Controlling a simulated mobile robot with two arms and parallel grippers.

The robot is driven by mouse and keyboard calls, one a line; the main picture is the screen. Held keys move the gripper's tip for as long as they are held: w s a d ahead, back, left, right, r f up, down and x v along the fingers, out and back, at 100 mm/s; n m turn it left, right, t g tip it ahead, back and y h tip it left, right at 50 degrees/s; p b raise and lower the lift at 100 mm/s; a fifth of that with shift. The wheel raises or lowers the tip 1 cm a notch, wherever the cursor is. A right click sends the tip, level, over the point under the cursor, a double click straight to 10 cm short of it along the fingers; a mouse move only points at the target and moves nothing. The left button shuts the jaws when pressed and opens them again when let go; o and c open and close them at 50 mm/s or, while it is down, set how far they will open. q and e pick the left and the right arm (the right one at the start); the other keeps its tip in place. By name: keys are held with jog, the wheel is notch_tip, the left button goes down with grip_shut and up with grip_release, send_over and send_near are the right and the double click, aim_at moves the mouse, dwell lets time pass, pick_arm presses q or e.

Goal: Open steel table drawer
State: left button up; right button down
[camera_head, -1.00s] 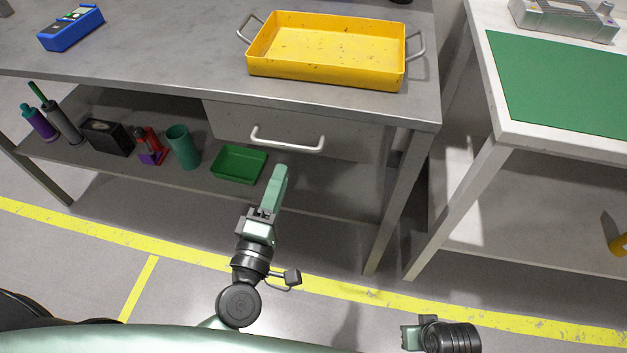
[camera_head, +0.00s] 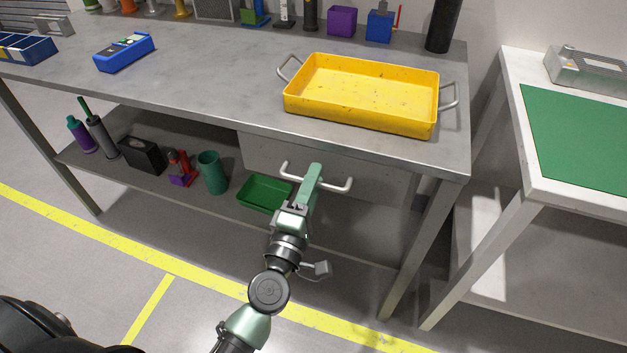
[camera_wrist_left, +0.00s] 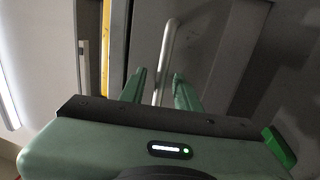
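The steel table (camera_head: 200,92) has a grey drawer (camera_head: 375,184) under its top, and its front looks flush with the table. A pale bar handle (camera_head: 338,188) is on the drawer front. My left gripper (camera_head: 314,172) reaches up to the handle's middle and covers part of it in the head view. In the left wrist view the two green fingers (camera_wrist_left: 157,88) are apart, with the handle bar (camera_wrist_left: 166,62) running between them. I see no contact between fingers and bar. My right gripper is out of view.
A yellow tray (camera_head: 365,119) with handles stands on the tabletop above the drawer. A green bin (camera_head: 264,193), a green cup (camera_head: 212,173) and a black box (camera_head: 142,155) stand on the lower shelf. A second table (camera_head: 520,172) stands to the right. The floor in front is clear.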

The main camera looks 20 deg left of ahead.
pick_arm(q)
grip_shut()
dwell(1.3)
